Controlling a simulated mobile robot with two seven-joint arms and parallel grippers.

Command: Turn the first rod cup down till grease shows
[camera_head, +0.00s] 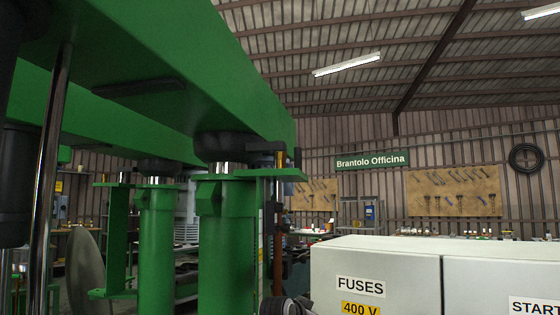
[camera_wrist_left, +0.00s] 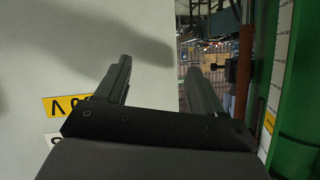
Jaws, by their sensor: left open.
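A small brass-coloured fitting (camera_head: 280,159) sits under the green beam, beside the top of the front green column; I cannot tell for sure that it is the first rod cup. A copper-brown rod (camera_head: 277,245) runs down below it; a similar rod shows in the left wrist view (camera_wrist_left: 244,60). No grease can be made out. My left gripper (camera_wrist_left: 158,65) is open, with nothing visible between its fingers. It is beside a pale cabinet wall, with the brown rod to the right of its fingers, apart from them. My right gripper is not in view.
The green beam (camera_head: 170,70) overhangs the green columns (camera_head: 228,245). A pale fuse cabinet (camera_head: 375,260) stands at the lower right; its wall fills the left of the wrist view (camera_wrist_left: 60,50). A white scale strip (camera_wrist_left: 283,60) runs along a green part at the right.

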